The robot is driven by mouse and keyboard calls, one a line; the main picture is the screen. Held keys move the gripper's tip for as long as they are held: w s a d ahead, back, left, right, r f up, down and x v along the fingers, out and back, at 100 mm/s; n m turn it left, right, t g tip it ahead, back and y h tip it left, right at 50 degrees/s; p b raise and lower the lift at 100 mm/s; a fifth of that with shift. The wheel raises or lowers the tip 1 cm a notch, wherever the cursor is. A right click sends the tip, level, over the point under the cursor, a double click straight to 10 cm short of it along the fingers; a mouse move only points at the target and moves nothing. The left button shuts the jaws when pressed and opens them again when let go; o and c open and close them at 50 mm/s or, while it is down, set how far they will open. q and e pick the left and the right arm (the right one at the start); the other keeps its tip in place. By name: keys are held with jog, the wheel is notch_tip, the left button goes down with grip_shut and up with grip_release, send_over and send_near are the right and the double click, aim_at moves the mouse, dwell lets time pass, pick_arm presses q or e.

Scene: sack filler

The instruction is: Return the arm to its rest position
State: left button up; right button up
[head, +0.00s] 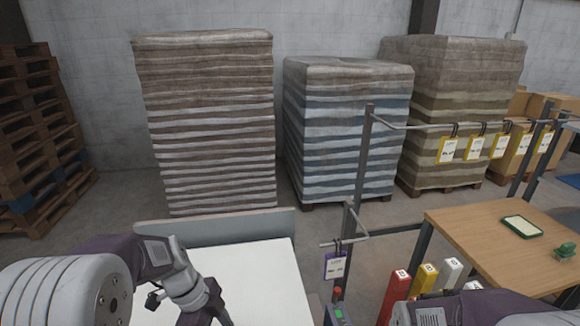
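My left arm comes in from the lower left over a white tabletop (266,270) with a raised grey back edge. My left gripper (222,312) points down at the bottom edge of the head view. Its fingertips are cut off or hidden, so I cannot tell whether it is open or shut, or whether it holds anything. Part of my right arm shows low at the bottom right, in front of the wooden table. My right gripper is out of the picture.
A metal rack (364,160) carries yellow-framed tags (447,150) and a purple tag (335,265). A wooden table (480,235) at right holds a green-edged pad (521,226) and a green stamp-like object (565,252). Red (393,292), yellow and white upright holders stand nearby. Wrapped sack stacks (205,120) stand behind.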

pick_arm(q)
jog(key=s+f+n+y, duration=0.1)
jog(key=s+n, duration=0.1)
jog(key=n, duration=0.7)
jog(key=s+f+n+t+y, duration=0.1)
jog(key=s+f+n+y, duration=0.1)
jog(key=n, duration=0.7)
jog(key=shift+s+a, duration=0.2)
jog(key=shift+s, duration=0.6)
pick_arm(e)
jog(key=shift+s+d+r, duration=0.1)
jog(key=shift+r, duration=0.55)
